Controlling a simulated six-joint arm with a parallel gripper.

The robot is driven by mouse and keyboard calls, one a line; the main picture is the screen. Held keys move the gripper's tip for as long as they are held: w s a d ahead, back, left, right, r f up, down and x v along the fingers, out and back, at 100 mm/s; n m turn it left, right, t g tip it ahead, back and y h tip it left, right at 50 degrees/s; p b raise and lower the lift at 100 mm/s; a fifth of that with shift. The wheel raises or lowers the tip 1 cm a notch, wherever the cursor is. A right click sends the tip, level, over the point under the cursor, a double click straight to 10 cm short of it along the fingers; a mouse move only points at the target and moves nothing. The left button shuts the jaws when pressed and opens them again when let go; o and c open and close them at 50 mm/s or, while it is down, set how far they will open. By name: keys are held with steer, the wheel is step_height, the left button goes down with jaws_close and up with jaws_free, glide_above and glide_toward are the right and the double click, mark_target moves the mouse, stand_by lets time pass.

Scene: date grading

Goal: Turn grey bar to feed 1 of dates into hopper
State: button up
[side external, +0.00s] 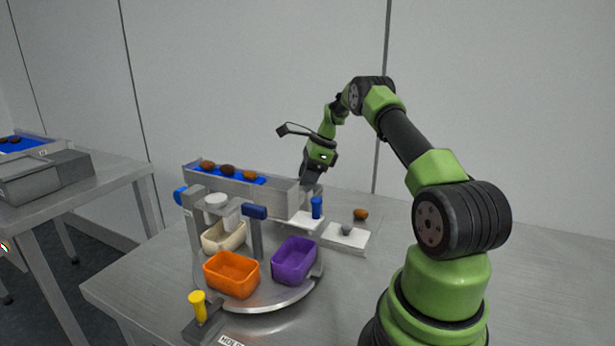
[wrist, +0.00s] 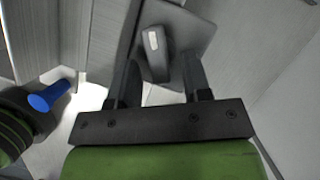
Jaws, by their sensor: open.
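The grey bar (wrist: 153,45), with a pale mark on it, sits on a flat grey plate (wrist: 192,35) in the wrist view. My gripper (wrist: 160,78) is open, with one finger on each side of the bar's near end. I cannot tell whether either finger touches it. In the side view my gripper (side external: 309,190) points down at the right end of the grey feeder (side external: 270,195); the bar cannot be made out there. Three brown dates (side external: 227,170) lie in a row on the feeder's blue belt (side external: 213,174). I cannot make out the hopper for certain.
A blue knob (side external: 316,207) stands close to my gripper, left of it in the wrist view (wrist: 48,97). A brown date (side external: 361,214) sits by a white plate (side external: 345,236). Orange (side external: 231,275), purple (side external: 294,261) and cream (side external: 222,238) bins stand on a round turntable (side external: 265,305).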

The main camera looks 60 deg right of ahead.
jaws_close()
steer(key=shift+w+d+n+g+y, duration=0.15)
steer(key=shift+n+g+y, duration=0.3)
steer(key=shift+n, duration=1.05)
jaws_free()
